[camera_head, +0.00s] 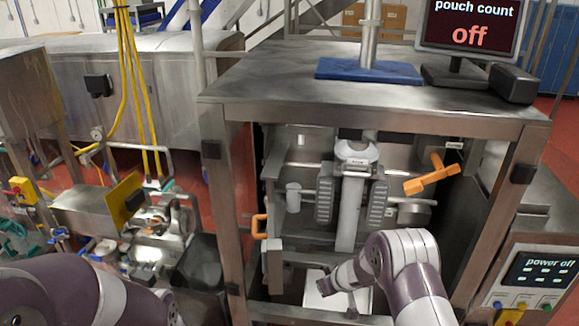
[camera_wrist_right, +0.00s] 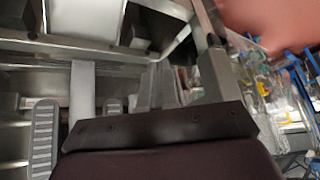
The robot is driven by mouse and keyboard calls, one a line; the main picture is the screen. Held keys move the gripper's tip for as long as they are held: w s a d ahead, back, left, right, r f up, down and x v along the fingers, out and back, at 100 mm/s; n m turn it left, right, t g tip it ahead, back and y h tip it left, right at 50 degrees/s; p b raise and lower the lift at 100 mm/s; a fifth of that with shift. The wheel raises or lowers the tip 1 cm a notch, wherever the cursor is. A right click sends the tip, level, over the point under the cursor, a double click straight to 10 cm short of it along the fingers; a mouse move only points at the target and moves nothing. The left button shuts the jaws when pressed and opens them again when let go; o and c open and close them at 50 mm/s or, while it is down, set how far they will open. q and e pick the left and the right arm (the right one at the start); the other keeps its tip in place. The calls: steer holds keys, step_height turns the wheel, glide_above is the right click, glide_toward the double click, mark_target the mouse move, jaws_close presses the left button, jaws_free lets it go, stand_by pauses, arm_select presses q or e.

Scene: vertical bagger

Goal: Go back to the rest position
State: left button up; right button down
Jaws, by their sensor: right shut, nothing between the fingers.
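My right arm comes up from the bottom edge in the head view and bends over to the left. Its gripper (camera_head: 332,284) is low in the front opening of the bagger frame, over or in front of a pale plate (camera_head: 318,300). The gripper is small and partly hidden there, and it is shut and empty. The wrist view looks past its dark mount into metal machine parts. My left arm shows at the bottom left of the head view, but its gripper is out of view.
The steel bagger frame (camera_head: 225,215) surrounds the right gripper, with an orange handle (camera_head: 259,227) at left and an orange lever (camera_head: 431,176) at right. Ridged belts (camera_head: 324,200) flank a central tube (camera_head: 349,212). A control panel (camera_head: 538,268) reading "power off" stands right. The display (camera_head: 470,25) reads "off".

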steer(key=s+d+f+m+g+h+b, duration=0.2)
steer(key=s+d+h+b, duration=0.4)
steer(key=s+d, duration=0.4)
steer(key=s+a+f+m+g+y+b, duration=0.1)
steer(key=s+a+m+g+y+b, duration=0.1)
steer(key=s+b, duration=1.1)
steer(key=s+m, duration=0.1)
steer(key=s, duration=0.7)
steer(key=shift+s, duration=0.3)
steer(key=shift+s, duration=0.15)
